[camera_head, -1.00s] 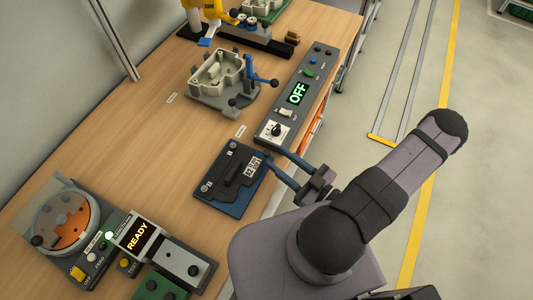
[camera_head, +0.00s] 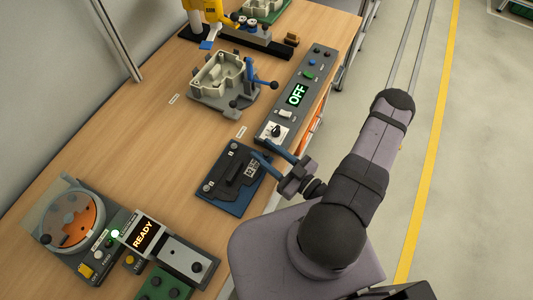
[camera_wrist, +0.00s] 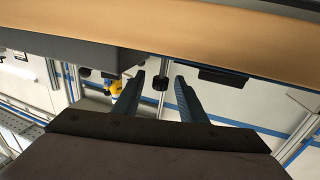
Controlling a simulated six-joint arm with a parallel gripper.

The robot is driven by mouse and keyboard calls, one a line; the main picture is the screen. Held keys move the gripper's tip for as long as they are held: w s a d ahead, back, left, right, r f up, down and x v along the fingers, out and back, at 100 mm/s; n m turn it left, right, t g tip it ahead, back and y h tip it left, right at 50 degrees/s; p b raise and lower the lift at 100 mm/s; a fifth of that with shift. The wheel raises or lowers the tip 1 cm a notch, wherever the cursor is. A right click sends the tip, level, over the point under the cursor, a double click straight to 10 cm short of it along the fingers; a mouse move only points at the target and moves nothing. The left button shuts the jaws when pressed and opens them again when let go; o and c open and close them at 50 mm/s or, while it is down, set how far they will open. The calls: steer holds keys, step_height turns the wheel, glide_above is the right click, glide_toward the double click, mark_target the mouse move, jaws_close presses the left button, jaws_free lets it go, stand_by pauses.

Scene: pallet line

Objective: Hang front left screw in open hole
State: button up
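My gripper (camera_head: 260,149) is over the far right part of a blue-based fixture with a dark plate (camera_head: 217,172). Its two blue fingers stand apart in the wrist view (camera_wrist: 159,77). The dark plate has a raised black bar and small round grey spots, too small to tell as screws or holes. A grey housing (camera_head: 222,75) sits in a fixture farther back. No front left screw or open hole can be made out.
A control box reading OFF (camera_head: 297,95) stands close beyond my gripper. A round feeder with orange contents (camera_head: 72,223) and a unit reading READY (camera_head: 143,234) stand at the front left. A yellow device (camera_head: 212,12) is at the back. The wooden table (camera_head: 130,130) is clear at centre left.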

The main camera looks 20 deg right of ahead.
mark_target(266, 151)
jaws_close()
steer(key=shift+r, duration=0.1)
stand_by(0.3)
step_height(266, 151, up, 10)
steer(key=p, duration=0.8)
steer(key=shift+w+f+b, duration=0.3)
steer(key=shift+f+b, duration=0.1)
steer(key=shift+f, duration=0.1)
steer(key=w+b, duration=0.1)
steer(key=w+f+b, duration=0.1)
steer(key=b, duration=0.1)
steer(key=w+f+b, duration=0.1)
steer(key=b, duration=0.1)
steer(key=shift+w+d, duration=0.3)
steer(key=shift+d, duration=0.1)
